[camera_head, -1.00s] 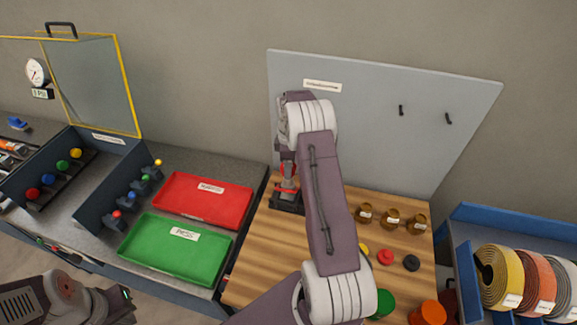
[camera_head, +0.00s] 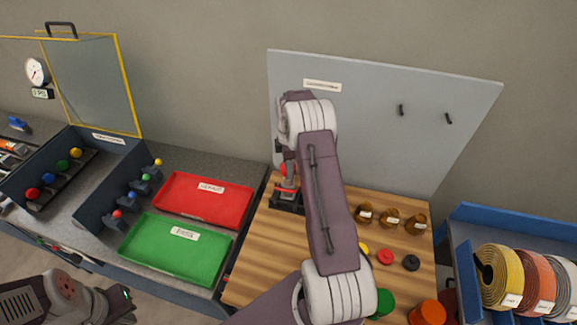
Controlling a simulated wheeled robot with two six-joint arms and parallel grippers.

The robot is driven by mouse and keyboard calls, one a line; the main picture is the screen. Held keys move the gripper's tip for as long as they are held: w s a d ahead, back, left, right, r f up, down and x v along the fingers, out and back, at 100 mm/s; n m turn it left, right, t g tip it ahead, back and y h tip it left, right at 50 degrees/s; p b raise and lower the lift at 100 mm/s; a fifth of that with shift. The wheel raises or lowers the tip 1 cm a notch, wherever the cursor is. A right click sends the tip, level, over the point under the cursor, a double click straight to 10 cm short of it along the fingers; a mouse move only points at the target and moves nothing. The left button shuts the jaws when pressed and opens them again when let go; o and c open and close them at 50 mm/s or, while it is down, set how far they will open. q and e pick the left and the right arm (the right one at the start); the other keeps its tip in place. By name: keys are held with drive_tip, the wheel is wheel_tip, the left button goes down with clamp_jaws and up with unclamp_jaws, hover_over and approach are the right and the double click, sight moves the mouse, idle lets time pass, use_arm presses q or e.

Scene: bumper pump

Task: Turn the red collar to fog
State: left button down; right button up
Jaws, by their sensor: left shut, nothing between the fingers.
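A red collar (camera_head: 284,169) shows in part at the left edge of the wooden bench, on a small upright piece held in a black stand (camera_head: 284,201). My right arm hides much of it. My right gripper (camera_head: 283,158) is down at the collar from above; its fingers are mostly hidden behind my own wrist, so their opening and grip cannot be told. My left gripper (camera_head: 126,303) is shut and empty at the lower left, far from the collar. Any fog marking is too small to read.
A red tray (camera_head: 205,198) and a green tray (camera_head: 172,252) lie to the left. Brown jars (camera_head: 389,218) and coloured caps (camera_head: 385,257) stand on the wooden bench (camera_head: 262,262). A grey board (camera_head: 370,110) stands behind. Rolled hoses (camera_head: 497,277) are at right.

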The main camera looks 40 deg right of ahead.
drive_tip(key=o, duration=0.4)
wheel_tip(320, 180, up, 8)
drive_tip(key=shift+r+b, duration=0.1)
drive_tip(key=shift+b, duration=1.05)
drive_tip(key=shift+s+r, duration=0.1)
drive_tip(key=shift+r, duration=0.4)
